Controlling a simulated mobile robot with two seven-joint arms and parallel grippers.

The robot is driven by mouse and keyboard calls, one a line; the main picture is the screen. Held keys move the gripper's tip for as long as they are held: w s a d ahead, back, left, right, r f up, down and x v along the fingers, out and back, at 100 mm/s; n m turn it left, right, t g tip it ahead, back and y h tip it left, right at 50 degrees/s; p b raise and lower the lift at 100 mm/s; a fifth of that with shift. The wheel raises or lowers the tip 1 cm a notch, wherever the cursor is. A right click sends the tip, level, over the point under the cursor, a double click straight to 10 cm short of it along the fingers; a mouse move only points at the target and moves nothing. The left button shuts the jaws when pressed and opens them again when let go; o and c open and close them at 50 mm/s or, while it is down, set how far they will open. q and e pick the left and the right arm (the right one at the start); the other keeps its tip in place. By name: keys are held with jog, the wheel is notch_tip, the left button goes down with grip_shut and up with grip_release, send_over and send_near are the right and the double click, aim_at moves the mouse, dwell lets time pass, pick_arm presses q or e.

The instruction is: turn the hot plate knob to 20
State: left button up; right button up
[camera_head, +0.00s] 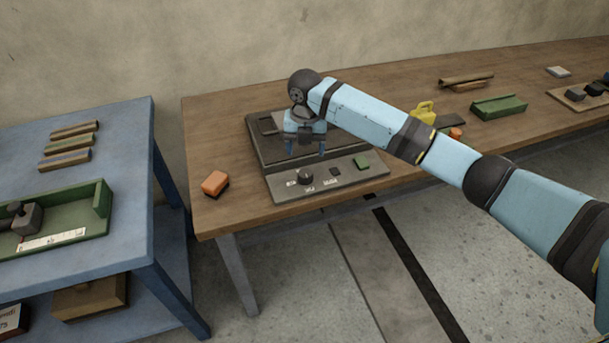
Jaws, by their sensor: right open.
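The hot plate (258,159) is a dark flat unit with a grey front panel, standing on the wooden table. Its dark round knob (305,177) sits on the front panel, with small white labels around it. The labels and the knob's setting are too small to read. My right gripper (305,154) points down over the hot plate, just behind and above the knob. Its two fingers are apart with nothing between them. My right arm comes in from the right and hides part of the plate's back. My left gripper is out of view.
A yellow container (423,112) and a green tray (499,107) stand farther right. A blue table (130,160) stands at left, across a gap.

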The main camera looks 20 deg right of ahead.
aim_at(305, 172)
notch_tip(305, 172, down, 9)
jog(key=shift+f+b, duration=0.1)
jog(key=shift+b, duration=0.4)
jog(key=c, duration=0.9)
